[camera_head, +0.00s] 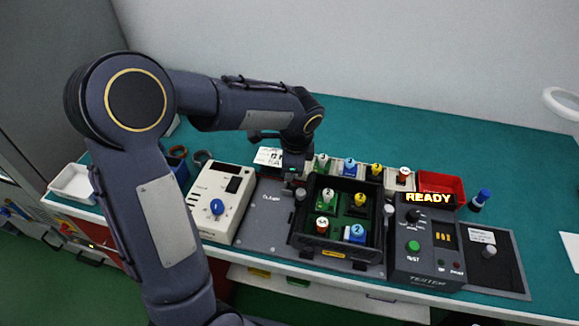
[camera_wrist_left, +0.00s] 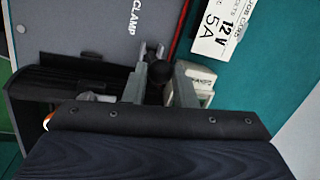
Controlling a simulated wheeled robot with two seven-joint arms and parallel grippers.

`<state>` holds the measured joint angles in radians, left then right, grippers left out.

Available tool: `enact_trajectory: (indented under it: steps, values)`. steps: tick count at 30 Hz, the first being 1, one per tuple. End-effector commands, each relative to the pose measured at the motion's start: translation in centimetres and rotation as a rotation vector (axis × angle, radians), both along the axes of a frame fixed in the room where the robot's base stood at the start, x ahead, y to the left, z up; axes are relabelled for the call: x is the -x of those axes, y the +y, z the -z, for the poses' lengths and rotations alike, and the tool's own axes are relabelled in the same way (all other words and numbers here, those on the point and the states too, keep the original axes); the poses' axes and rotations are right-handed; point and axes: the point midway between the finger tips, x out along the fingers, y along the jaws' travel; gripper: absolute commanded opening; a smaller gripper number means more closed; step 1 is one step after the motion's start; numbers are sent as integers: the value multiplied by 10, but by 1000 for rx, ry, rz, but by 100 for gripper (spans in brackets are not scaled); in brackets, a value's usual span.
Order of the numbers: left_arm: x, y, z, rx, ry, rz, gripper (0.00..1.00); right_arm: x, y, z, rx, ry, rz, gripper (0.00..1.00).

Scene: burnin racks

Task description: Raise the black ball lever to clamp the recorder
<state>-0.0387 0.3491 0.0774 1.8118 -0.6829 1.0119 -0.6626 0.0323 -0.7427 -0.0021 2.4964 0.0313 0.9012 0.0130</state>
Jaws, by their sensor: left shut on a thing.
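The recorder (camera_head: 311,205), a black open box with a green board inside, sits on the grey clamp plate (camera_head: 262,225) near the middle of the bench. In the left wrist view the plate (camera_wrist_left: 95,25) reads "CLAMP", and a dark box side (camera_wrist_left: 60,85) shows at left. My left gripper (camera_head: 293,172) reaches down at the recorder's back left corner. In the left wrist view its fingers (camera_wrist_left: 158,82) are shut around the black ball (camera_wrist_left: 160,71) of the lever. The lever's shaft is mostly hidden by the gripper. My right gripper is not in view.
A cream unit with a blue knob (camera_head: 229,188) stands left of the plate. A tester reading "READY" (camera_head: 421,250) stands right of the recorder. Several numbered modules (camera_head: 350,166) and a red bin (camera_head: 440,184) stand behind. A job card (camera_wrist_left: 214,30) lies behind the plate.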

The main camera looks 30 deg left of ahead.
Motion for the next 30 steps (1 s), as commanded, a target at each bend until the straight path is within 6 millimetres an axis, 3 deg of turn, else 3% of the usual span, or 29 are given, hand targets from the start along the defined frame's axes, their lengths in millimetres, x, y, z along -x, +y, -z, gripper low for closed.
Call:
enact_trajectory:
  steps: [1, 6, 16, 30]
  values:
    - [-1, 0, -1, -1, -2, 1, 26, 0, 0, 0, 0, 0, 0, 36]
    - [0, 0, -1, 0, -1, 1, 46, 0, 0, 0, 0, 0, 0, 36]
    - [0, -1, -6, 1, -3, 1, 46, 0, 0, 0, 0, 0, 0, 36]
    - [9, -13, -72, 2, -3, 2, 46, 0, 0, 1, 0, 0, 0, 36]
